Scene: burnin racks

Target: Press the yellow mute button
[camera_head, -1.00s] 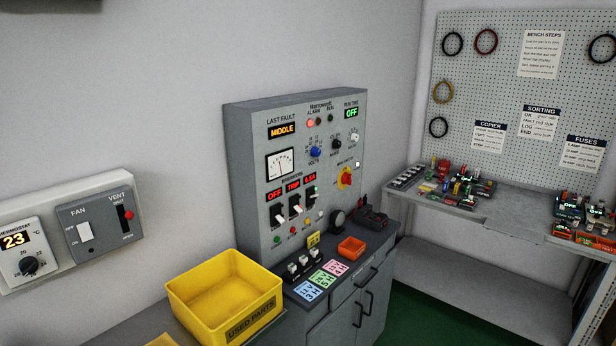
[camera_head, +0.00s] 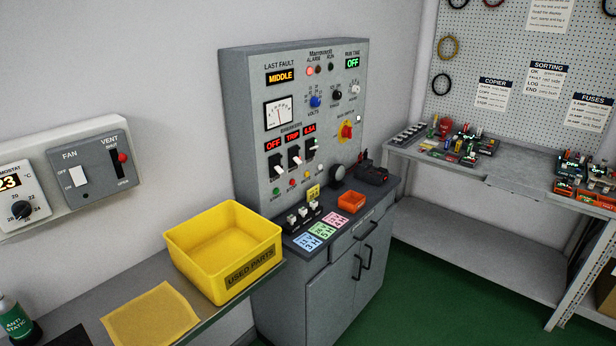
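A grey control panel (camera_head: 240,130) stands against the wall, on a grey cabinet. A row of small round buttons runs low on its face, under the breaker switches. A small yellow button (camera_head: 306,175) is in this row, between a red button (camera_head: 291,183) on its left and a pale one (camera_head: 319,168) on its right. The lettering under the yellow button is too small to read. A red lamp (camera_head: 310,71) glows under the word ALARM at the panel's top. My gripper is not in view.
A yellow USED PARTS bin (camera_head: 190,268) stands on the shelf at the panel's lower left. Small fuse holders (camera_head: 303,214), colored cards (camera_head: 323,230) and an orange tray (camera_head: 351,201) lie on the cabinet top before the panel. A parts bench (camera_head: 520,182) is at right.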

